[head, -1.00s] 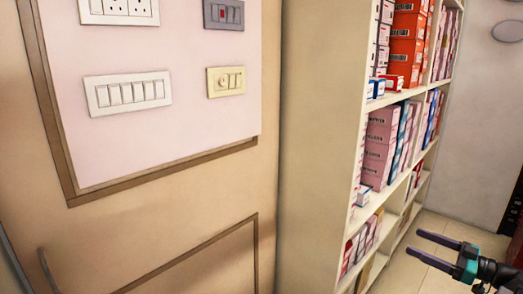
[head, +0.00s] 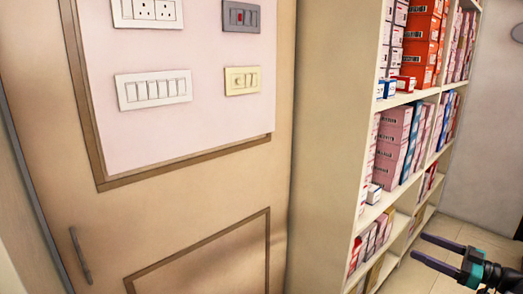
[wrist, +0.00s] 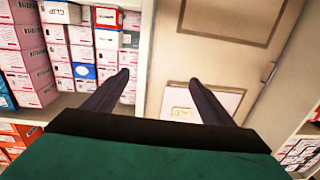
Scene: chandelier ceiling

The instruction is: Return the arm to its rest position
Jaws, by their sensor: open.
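My gripper (head: 430,250) shows at the lower right of the head view, with dark fingers and a teal band. Its two fingers are apart with nothing between them. In the wrist view my gripper (wrist: 160,95) points toward a shelf and a door, and its fingers are empty and touch nothing. Part of my arm runs off the right edge of the head view.
A beige door (head: 215,225) with a handle and a pink panel (head: 200,125) of switches and sockets fills the left. A shelf unit (head: 325,170) full of boxes stands beside it. Tiled floor (head: 470,235) is clear behind my gripper.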

